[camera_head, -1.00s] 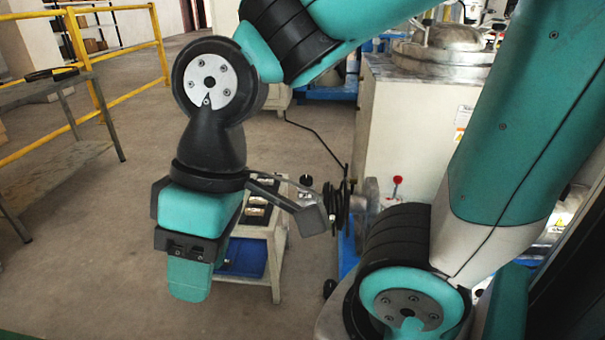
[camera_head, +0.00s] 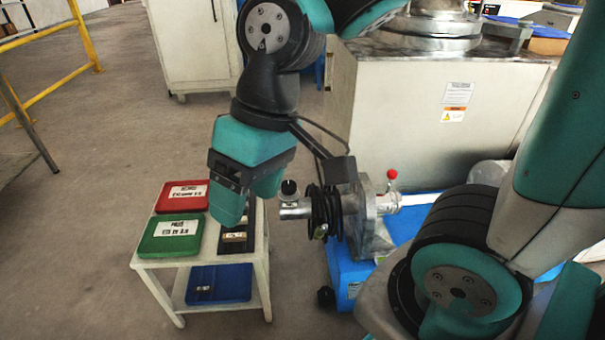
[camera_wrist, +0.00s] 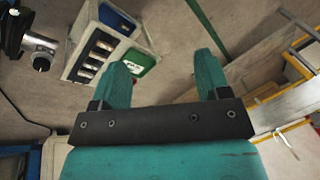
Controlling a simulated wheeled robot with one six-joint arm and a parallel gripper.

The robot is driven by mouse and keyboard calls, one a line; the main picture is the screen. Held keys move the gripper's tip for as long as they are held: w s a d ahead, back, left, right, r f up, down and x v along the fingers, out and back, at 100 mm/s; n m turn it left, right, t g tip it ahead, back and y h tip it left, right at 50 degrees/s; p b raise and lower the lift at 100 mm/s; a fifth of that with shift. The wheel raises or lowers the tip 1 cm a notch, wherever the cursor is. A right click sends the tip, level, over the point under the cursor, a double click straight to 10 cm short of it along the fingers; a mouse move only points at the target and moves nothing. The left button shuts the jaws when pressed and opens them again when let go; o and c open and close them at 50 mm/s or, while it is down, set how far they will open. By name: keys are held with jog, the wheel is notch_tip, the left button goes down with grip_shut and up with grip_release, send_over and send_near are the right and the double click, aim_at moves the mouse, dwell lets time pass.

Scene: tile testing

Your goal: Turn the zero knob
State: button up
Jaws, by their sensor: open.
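A small black knob (camera_head: 289,187) stands on top of a metal cylinder (camera_head: 294,210) at the left end of a machine's horizontal shaft; I take it to be the zero knob. In the wrist view, the metal cylinder (camera_wrist: 42,44) shows at the upper left with a dark knob (camera_wrist: 40,64) on it. My gripper (camera_head: 232,210) points down, left of the knob and apart from it in the head view. In the wrist view, my gripper (camera_wrist: 163,68) has its two teal fingers spread, with nothing between them.
A small white table (camera_head: 157,264) holds a red case (camera_head: 182,196), a green case (camera_head: 172,236) and a black tray (camera_head: 237,247), with a blue bin (camera_head: 218,284) below. A coiled black cable (camera_head: 323,211) hangs beside the knob. A large grey machine cabinet (camera_head: 400,115) stands behind.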

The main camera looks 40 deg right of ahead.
jog(key=w+d+m+h+p, duration=0.1)
jog(key=w+d+m, duration=0.2)
jog(key=w, duration=0.2)
jog(key=w+d+m+p, duration=0.2)
jog(key=w+m, duration=0.2)
jog(key=w, duration=0.2)
jog(key=m+h+p, duration=0.3)
jog(key=m+p, duration=0.2)
jog(key=m, duration=0.9)
send_over(289, 185)
notch_tip(289, 185, down, 11)
jog(key=shift+n, duration=0.3)
notch_tip(289, 185, down, 17)
jog(key=b, duration=0.5)
jog(key=shift+w+r+b, duration=0.1)
jog(key=shift+r+b, duration=0.1)
jog(key=shift+b, duration=0.15)
jog(key=c, duration=0.9)
